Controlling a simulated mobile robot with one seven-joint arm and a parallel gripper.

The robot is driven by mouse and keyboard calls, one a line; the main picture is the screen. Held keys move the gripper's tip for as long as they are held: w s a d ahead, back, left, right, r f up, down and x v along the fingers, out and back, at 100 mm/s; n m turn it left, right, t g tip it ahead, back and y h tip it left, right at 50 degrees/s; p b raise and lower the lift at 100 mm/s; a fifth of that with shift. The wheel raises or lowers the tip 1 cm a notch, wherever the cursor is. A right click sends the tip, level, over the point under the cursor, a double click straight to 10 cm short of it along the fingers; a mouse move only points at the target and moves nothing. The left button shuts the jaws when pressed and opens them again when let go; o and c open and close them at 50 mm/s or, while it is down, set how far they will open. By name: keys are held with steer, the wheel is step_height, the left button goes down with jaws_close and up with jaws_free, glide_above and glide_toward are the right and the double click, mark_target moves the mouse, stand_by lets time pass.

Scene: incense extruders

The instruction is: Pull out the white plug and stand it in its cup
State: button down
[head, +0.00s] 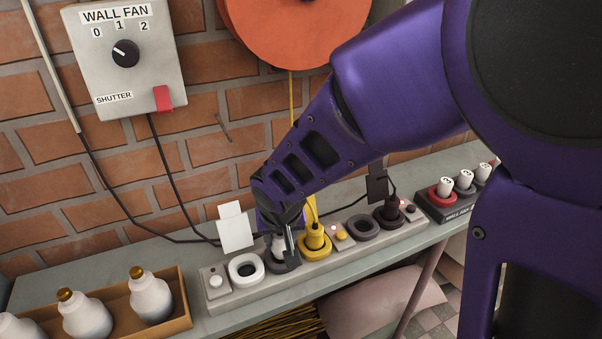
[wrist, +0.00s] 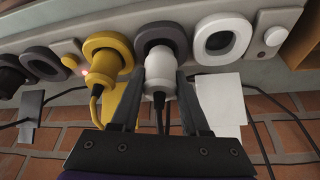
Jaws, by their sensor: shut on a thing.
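The white plug (wrist: 161,62) sits upright in a dark grey ringed socket on the strip. Its dark cord hangs from its back end in the wrist view. My gripper (wrist: 161,76) has its two dark fingers on either side of the plug body and is shut on it. In the head view my gripper (head: 285,238) partly hides the plug (head: 279,246). An empty white-ringed cup (head: 246,268) is beside it on the strip; it also shows in the wrist view (wrist: 225,37). I cannot tell which cup is the plug's own.
A yellow plug (head: 314,237) stands close beside my gripper, its socket lamp lit. A dark empty ring (head: 363,228) and black plug (head: 388,212) are farther right. A white card (head: 235,228) stands behind the strip. A box of bottles (head: 178,308) is at left.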

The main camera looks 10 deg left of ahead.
steer(key=shift+f, duration=0.85)
steer(key=shift+c, duration=1.6)
jaws_free()
